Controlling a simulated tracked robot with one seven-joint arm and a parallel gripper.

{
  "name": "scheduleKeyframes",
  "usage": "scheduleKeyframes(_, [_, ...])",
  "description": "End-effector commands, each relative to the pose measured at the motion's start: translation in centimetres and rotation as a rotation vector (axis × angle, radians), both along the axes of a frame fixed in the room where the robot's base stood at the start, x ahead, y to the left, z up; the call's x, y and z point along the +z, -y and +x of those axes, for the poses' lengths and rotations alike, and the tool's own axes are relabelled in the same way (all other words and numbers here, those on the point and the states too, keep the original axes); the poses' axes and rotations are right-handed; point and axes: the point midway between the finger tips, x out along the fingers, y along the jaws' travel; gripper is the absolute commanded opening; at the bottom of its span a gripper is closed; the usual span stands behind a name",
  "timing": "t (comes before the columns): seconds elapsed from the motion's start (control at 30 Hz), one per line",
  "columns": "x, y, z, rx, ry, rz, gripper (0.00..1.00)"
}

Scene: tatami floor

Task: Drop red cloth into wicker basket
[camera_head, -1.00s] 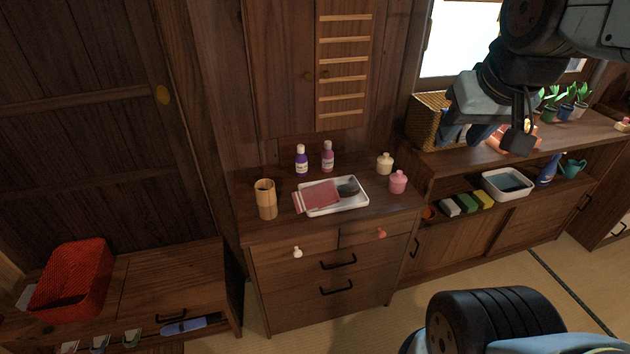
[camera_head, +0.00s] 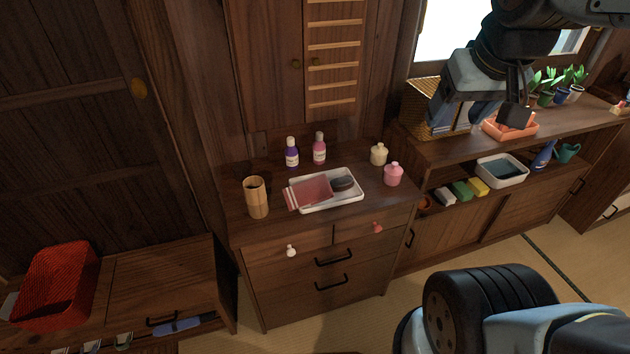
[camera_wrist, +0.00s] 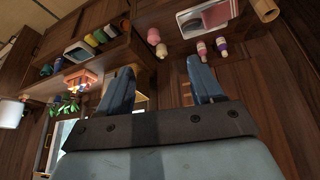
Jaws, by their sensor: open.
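The red cloth (camera_head: 310,191) lies flat on the left part of a white tray (camera_head: 355,203), on top of a wooden drawer cabinet. It also shows near the top of the wrist view (camera_wrist: 217,14). A brown woven wicker basket (camera_head: 416,106) stands on the higher counter to the right, partly hidden behind my arm. A red woven basket (camera_head: 52,290) sits on the low bench at the far left. My gripper (camera_wrist: 162,84) is open and empty, with its two fingers apart in the wrist view. In the head view it is high up, before the counter, away from the cloth.
A dark oval object (camera_head: 343,184) shares the tray. A bamboo cup (camera_head: 257,198), purple bottle (camera_head: 292,152), pink bottle (camera_head: 319,148), cream jar (camera_head: 378,154) and pink jar (camera_head: 393,174) surround it. An orange tray (camera_head: 510,130) and potted plants stand on the counter.

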Motion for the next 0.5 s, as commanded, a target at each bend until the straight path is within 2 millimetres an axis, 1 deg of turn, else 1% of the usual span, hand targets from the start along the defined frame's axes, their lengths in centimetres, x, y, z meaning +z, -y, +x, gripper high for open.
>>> scheduleKeyframes(0.03, [-0.5,-0.4,0.8,0.027,-0.026,-0.018,0.71])
scheduleKeyframes(0.07, [-0.7,-0.5,1.2,0.045,-0.041,-0.034,0.74])
scheduleKeyframes(0.17, [-1.8,-0.9,3.0,0.116,-0.097,-0.093,0.84])
scheduleKeyframes(0.33, [-4.0,-2.3,6.2,0.249,-0.185,-0.207,1.0])
scheduleKeyframes(0.5, [-6.5,-4.2,9.2,0.387,-0.264,-0.33,1.0])
